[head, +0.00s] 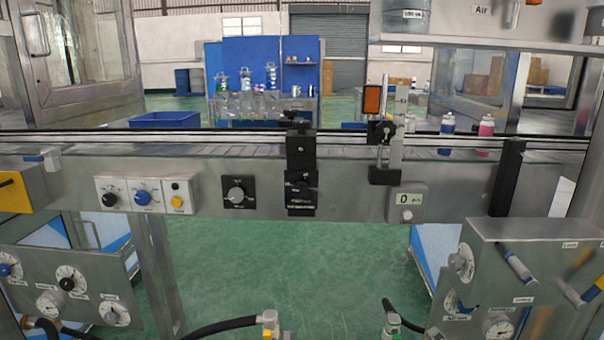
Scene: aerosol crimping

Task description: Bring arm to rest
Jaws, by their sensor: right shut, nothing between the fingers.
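I cannot clearly pick out the fingertips of my right gripper among the grey and black machine parts; it is shut and empty. No part of my left gripper can be made out. No arm reaches over the conveyor (240,151), which runs across the whole view.
A black bracket (301,165) and a sensor post (395,150) rise at the conveyor's front. A control box (530,258) stands at the lower right, a dial panel (75,285) at the lower left. Hoses with fittings show at the bottom. Green floor lies open between.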

